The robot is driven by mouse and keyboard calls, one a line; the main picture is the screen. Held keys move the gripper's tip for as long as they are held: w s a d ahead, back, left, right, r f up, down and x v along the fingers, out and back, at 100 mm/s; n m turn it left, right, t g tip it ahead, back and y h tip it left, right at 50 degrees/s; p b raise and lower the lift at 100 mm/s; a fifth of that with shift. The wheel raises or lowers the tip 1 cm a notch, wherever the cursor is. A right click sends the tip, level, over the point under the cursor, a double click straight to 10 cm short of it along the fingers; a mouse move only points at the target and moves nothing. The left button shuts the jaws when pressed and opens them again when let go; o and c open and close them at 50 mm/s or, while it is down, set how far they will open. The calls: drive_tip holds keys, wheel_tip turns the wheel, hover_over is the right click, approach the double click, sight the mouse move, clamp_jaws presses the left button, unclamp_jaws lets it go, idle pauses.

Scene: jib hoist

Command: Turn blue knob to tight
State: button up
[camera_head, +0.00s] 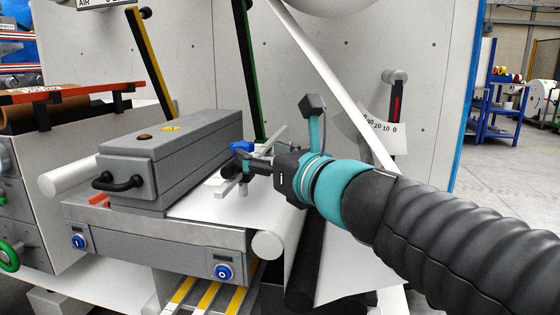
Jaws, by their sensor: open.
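A blue knob (242,146) sits at the far end of my gripper, above the white sheet. My gripper (243,168) is open and reaches in from the right. Its fingers are small and overlap thin grey bars, so I cannot tell whether they touch this knob. Two round blue knobs are on the front of the grey lower box (150,246), one at the left (78,241) and one at the right (222,272). My gripper is above and apart from both. No tight marking is readable.
A grey block (175,155) with a black handle (118,183) stands left of my gripper. A white scale (381,128) and a slanting white bar (330,80) are behind my arm. White rollers flank the sheet. A green lever (247,70) rises behind. Open floor lies at the right.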

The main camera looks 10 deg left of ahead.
drive_tip(key=shift+v, duration=2.25)
